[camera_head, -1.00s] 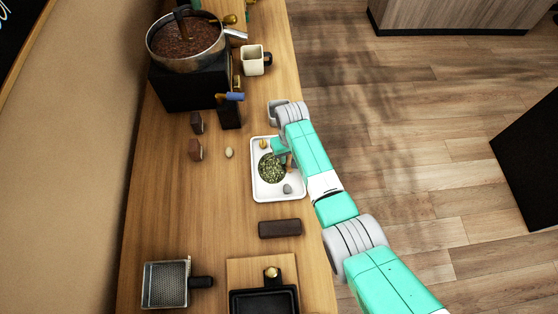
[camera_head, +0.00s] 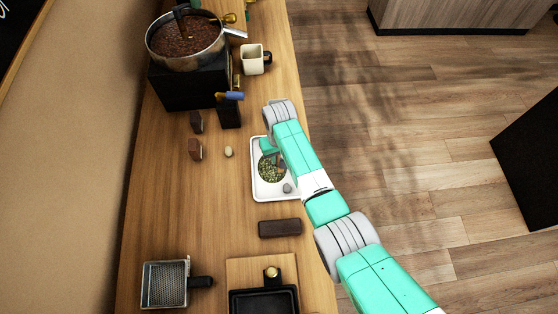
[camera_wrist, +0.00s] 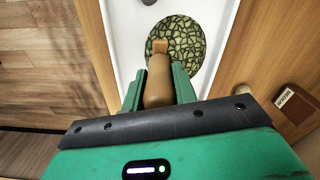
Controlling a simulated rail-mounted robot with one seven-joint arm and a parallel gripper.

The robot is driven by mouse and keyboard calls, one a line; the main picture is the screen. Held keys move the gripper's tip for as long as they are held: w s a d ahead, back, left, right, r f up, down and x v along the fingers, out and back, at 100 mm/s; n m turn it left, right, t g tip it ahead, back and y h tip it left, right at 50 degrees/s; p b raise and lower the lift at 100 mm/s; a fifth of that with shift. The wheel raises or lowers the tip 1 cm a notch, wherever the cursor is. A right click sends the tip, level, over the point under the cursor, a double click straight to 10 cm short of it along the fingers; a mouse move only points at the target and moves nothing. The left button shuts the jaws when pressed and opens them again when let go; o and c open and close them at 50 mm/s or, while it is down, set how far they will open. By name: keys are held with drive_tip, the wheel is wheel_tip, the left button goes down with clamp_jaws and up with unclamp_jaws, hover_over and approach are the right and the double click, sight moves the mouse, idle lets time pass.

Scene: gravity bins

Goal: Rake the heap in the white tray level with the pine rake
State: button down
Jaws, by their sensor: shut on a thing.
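The white tray (camera_head: 260,193) lies on the counter, partly covered by my arm. A round, flat-looking heap (camera_head: 268,172) of green and pale flecks is inside it; it also shows in the wrist view (camera_wrist: 176,52). My gripper (camera_wrist: 157,88) is shut on the tan handle of the pine rake (camera_wrist: 158,78). The rake's small end overlaps the heap's edge in the wrist view; I cannot tell whether it touches. In the head view my gripper (camera_head: 268,147) is over the tray's upper part, and the rake is mostly hidden.
A grey stone (camera_head: 287,188) lies in the tray's lower right. A dark brown block (camera_head: 280,228) lies below the tray. A pale egg-shaped thing (camera_head: 228,152) and brown blocks (camera_head: 195,150) lie to the left. A white mug (camera_head: 252,60) stands above.

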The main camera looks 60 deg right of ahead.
drive_tip(key=shift+w+a+f+b, duration=0.1)
drive_tip(key=shift+w+a+b, duration=0.2)
drive_tip(key=shift+w, duration=0.3)
drive_tip(key=shift+w+a+b, duration=0.15)
drive_tip(key=shift+w+a, duration=0.15)
drive_tip(key=shift+w, duration=0.25)
drive_tip(key=shift+w+a+b, duration=0.3)
drive_tip(key=shift+w+a, duration=0.6)
drive_tip(key=shift+w, duration=0.25)
drive_tip(key=shift+s+d, duration=0.1)
drive_tip(key=shift+s+d+r+p, duration=0.2)
drive_tip(key=shift+s+d+p, duration=0.5)
drive_tip(key=shift+s, duration=0.35)
drive_tip(key=shift+s+d, duration=0.15)
drive_tip(key=shift+s, duration=0.05)
